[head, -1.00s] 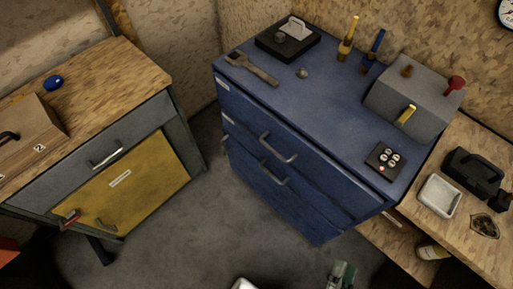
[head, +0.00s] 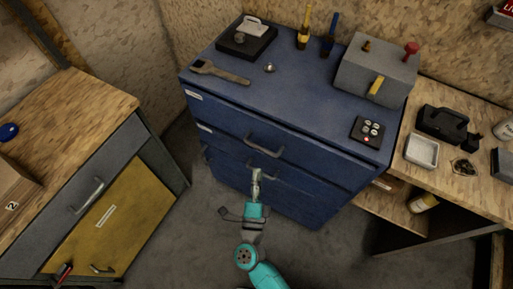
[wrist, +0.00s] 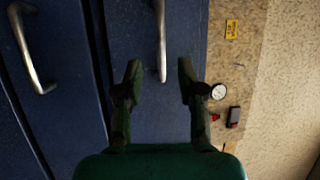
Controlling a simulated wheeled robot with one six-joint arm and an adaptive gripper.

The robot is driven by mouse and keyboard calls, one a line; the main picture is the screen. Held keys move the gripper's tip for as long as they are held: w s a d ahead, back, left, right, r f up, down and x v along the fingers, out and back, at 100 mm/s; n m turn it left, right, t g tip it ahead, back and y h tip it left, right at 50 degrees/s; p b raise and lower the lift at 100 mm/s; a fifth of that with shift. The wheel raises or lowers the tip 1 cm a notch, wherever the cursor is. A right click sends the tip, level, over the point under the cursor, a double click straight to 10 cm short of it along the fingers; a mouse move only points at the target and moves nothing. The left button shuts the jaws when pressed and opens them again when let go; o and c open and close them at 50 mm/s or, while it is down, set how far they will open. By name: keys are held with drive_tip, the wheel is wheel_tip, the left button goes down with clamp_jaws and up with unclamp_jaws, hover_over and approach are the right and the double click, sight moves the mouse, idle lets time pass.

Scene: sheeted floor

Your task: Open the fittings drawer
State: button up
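The blue drawer chest (head: 215,150) stands at the centre in the head view, all its drawers looking shut. Each drawer has a small label that I cannot read, so I cannot tell which is the fittings drawer. The upper bar handle (head: 264,148) is clear of my gripper (head: 257,173), which is at the handle below it. In the wrist view, my gripper (wrist: 157,73) is open, its two dark fingers apart. A silver bar handle (wrist: 161,38) lies ahead, in line with the gap between them. Another handle (wrist: 33,62) is to the left. Contact cannot be told.
On the chest top are a wrench (head: 220,72), a grey box (head: 374,70) and a small button panel (head: 368,130). A bench with a yellow door (head: 120,225) stands left, a wooden bench (head: 445,185) right. Bare floor lies between the chest and left bench.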

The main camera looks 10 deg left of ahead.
sight(261, 147)
drive_tip(key=w, duration=0.3)
drive_tip(key=w+r, duration=0.1)
drive_tip(key=w, duration=0.5)
drive_tip(key=shift+w+a+r, duration=0.15)
drive_tip(key=shift+w+r, duration=0.05)
drive_tip(key=shift+r, duration=0.15)
clamp_jaws()
